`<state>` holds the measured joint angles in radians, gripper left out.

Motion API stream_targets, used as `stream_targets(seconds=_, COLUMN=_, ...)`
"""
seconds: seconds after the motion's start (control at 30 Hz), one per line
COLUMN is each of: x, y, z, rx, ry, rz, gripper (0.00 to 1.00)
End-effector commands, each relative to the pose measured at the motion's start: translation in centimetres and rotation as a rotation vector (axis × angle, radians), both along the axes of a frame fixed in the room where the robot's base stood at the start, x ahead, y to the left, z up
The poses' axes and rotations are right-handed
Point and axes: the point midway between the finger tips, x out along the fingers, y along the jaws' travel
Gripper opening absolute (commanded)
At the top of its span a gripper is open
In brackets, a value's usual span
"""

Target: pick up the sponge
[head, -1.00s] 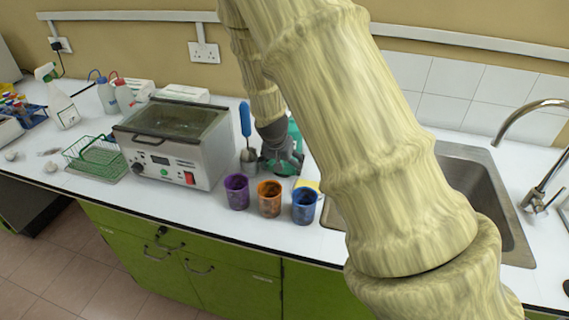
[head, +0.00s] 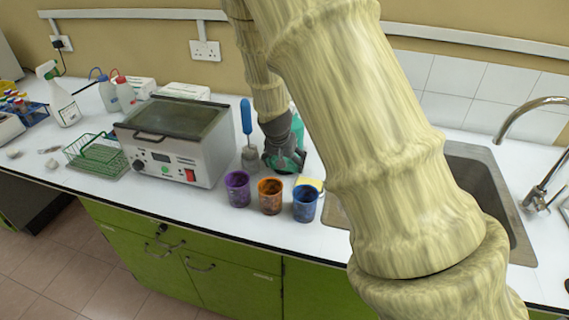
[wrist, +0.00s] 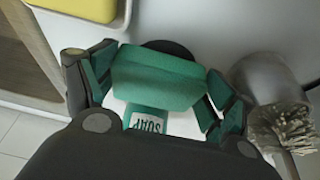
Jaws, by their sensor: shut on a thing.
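A yellow sponge-like block (head: 314,183) lies flat behind the blue cup, near the sink. A green surface with a white SOAP label (wrist: 148,122) shows just below that thing. I cannot tell if they are one bottle. In the head view my gripper (head: 285,160) is low over the counter, partly hidden by my arm.
Purple (head: 237,189), orange (head: 270,197) and blue (head: 304,204) cups stand near the counter's front edge. A grey holder with a brush (wrist: 275,110) is close to my right finger. A heated bath (head: 170,150) stands left, the sink (head: 480,190) right.

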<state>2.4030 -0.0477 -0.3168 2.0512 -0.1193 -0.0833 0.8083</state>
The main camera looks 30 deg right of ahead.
Motion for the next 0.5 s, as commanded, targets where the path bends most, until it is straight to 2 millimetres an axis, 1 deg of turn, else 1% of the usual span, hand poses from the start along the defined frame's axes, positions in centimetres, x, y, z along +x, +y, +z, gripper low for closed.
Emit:
stream_targets(seconds=0.3, x=0.0, y=0.0, z=5.6, rx=0.000, ry=-0.003, rz=-0.001, gripper=0.74)
stream_targets(seconds=0.5, x=0.0, y=-0.1, z=8.7, rx=0.000, ry=-0.003, rz=-0.002, gripper=0.74)
